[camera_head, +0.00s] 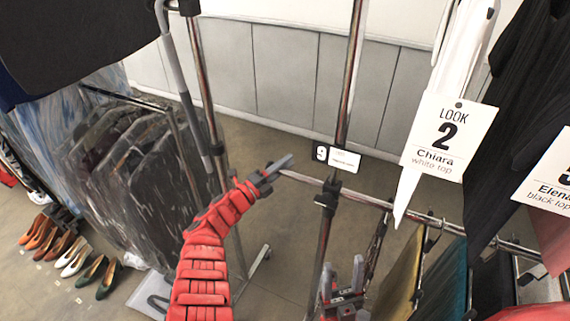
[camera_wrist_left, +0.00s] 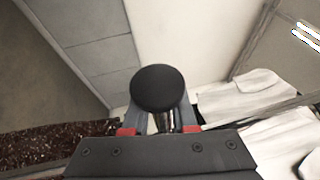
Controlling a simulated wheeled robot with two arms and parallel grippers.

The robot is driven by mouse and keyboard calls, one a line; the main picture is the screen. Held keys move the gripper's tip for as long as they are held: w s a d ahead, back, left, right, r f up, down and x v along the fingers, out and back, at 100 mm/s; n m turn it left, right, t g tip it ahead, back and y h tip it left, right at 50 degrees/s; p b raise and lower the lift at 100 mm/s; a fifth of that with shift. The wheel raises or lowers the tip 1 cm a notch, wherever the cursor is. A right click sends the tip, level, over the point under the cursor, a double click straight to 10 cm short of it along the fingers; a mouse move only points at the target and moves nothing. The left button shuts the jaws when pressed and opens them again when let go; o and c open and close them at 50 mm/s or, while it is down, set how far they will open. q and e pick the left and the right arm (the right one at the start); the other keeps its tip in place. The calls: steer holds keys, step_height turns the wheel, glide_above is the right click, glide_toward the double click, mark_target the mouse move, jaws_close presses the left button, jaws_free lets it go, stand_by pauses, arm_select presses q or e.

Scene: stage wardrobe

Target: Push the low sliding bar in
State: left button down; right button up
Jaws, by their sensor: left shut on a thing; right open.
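The low sliding bar (camera_head: 365,199) is a chrome rod running from my left gripper down to the right, past a black clamp (camera_head: 327,196) on an upright post. My left gripper (camera_head: 278,168) is shut at the bar's left end. In the left wrist view a round black end cap (camera_wrist_left: 157,88) sits between the fingers of the left gripper (camera_wrist_left: 160,120), with a little shiny metal below it. My right gripper (camera_head: 344,280) is open, with its fingers pointing up, below the bar and near the post. It appears empty.
Clothes hang along the bar to the right, including a teal garment (camera_head: 447,280). A white top with a LOOK 2 card (camera_head: 449,137) and a black top (camera_head: 517,120) hang above. Covered garments (camera_head: 140,165) and several shoes (camera_head: 75,258) are left. Bare floor (camera_head: 290,215) shows behind.

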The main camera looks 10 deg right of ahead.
arm_select(q)
steer(key=shift+s+d, duration=0.1)
stand_by(0.3)
steer(key=s+d+p, duration=0.2)
steer(key=s+d, duration=0.3)
steer(key=d, duration=0.1)
steer(key=shift+d+f, duration=0.15)
steer(key=shift+d, duration=0.2)
steer(key=c, duration=0.7)
jaws_free()
steer(key=shift+w, duration=0.1)
